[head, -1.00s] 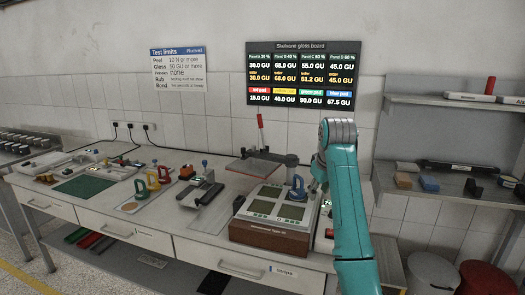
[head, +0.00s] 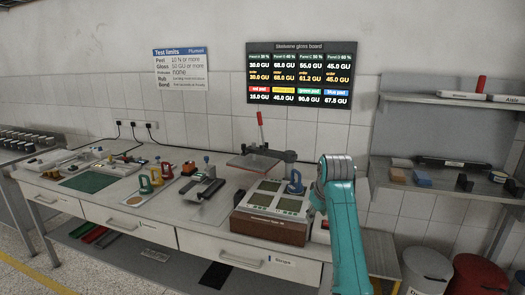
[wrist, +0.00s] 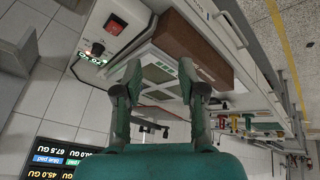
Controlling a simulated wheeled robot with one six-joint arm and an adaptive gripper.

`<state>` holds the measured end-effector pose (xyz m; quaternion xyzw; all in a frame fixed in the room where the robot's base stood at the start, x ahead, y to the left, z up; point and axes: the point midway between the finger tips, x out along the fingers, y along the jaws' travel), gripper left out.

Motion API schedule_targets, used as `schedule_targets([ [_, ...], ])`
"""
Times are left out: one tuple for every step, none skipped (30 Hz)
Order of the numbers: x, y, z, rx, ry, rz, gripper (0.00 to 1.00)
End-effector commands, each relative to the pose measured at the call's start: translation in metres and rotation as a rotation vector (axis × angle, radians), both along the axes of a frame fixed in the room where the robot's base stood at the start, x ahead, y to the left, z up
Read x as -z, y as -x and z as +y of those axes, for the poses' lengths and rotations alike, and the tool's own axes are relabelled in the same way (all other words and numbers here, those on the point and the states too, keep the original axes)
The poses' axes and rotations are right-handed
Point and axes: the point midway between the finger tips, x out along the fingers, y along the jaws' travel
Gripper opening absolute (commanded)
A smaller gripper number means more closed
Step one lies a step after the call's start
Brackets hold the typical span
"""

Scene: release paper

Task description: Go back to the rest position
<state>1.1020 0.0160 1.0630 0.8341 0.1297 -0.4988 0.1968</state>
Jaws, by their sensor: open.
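My gripper (wrist: 161,76) shows in the wrist view with its two fingers spread apart and nothing between them. In the head view my teal arm stands at the right end of the bench, and its links hide the gripper. The wrist view looks past the fingers at the tester with the brown front (wrist: 193,40), its pale top lying beyond the fingertips. In the head view the same tester (head: 270,228) sits left of my arm. A blue-handled pad (head: 295,184) stands upright on its top, apart from my arm.
The bench (head: 140,210) holds a green mat (head: 89,181), several coloured handled pads and a press with a red lever (head: 260,128). A shelf (head: 448,190) with small blocks is on the right wall. Bins (head: 424,268) stand below it. A dark board (head: 303,74) hangs behind.

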Motion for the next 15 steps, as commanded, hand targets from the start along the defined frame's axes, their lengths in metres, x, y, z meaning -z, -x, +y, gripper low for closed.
schedule_targets([
  [0.014, 0.002, 0.000, 0.004, -0.002, -0.004, 0.40],
  [0.022, 0.004, 0.000, 0.006, -0.003, -0.009, 0.40],
  [0.033, 0.005, -0.001, 0.011, -0.006, -0.017, 0.40],
  [0.043, 0.007, -0.001, 0.015, -0.008, -0.021, 0.40],
  [0.053, 0.009, -0.001, 0.019, -0.010, -0.029, 0.40],
  [0.068, 0.013, -0.001, 0.025, -0.013, -0.037, 0.40],
  [0.080, 0.016, -0.001, 0.029, -0.016, -0.045, 0.40],
  [0.092, 0.019, -0.002, 0.033, -0.018, -0.055, 0.40],
  [0.109, 0.025, -0.002, 0.041, -0.022, -0.068, 0.40],
  [0.121, 0.029, -0.002, 0.045, -0.025, -0.076, 0.40],
  [0.134, 0.034, -0.002, 0.051, -0.029, -0.086, 0.40],
  [0.149, 0.040, -0.003, 0.058, -0.033, -0.099, 0.40],
  [0.160, 0.045, -0.003, 0.063, -0.036, -0.109, 0.40],
  [0.171, 0.051, -0.003, 0.067, -0.039, -0.118, 0.40],
  [0.186, 0.059, -0.004, 0.074, -0.043, -0.132, 0.40],
])
